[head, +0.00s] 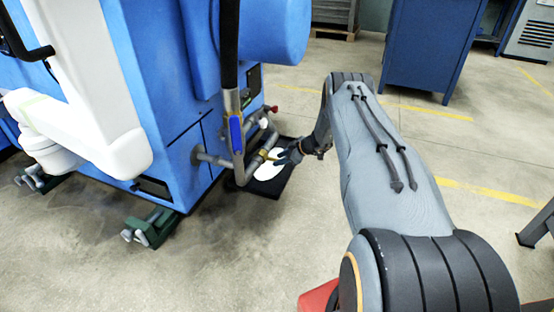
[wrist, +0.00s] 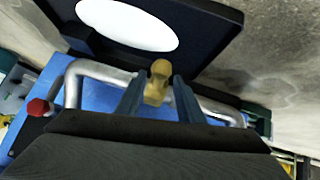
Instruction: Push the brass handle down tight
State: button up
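The brass handle (wrist: 158,82) shows in the wrist view between the two dark fingers of my gripper (wrist: 159,92). In the head view the brass handle (head: 266,155) is a small yellowish piece on the grey pipe (head: 241,172), low in front of the blue machine. My gripper (head: 283,156) reaches it from the right.
A black tray (head: 277,188) with a white oval in it lies on the floor below the pipe. A red knob (head: 273,109) and a blue-sleeved upright pipe (head: 237,134) stand close by. The blue machine (head: 165,90) is at left.

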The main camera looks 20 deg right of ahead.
jog(key=p+v, duration=0.1)
jog(key=v, duration=0.3)
jog(key=shift+s+d+r+p, duration=0.1)
jog(key=shift+d+p, duration=0.05)
jog(key=shift+p, duration=0.15)
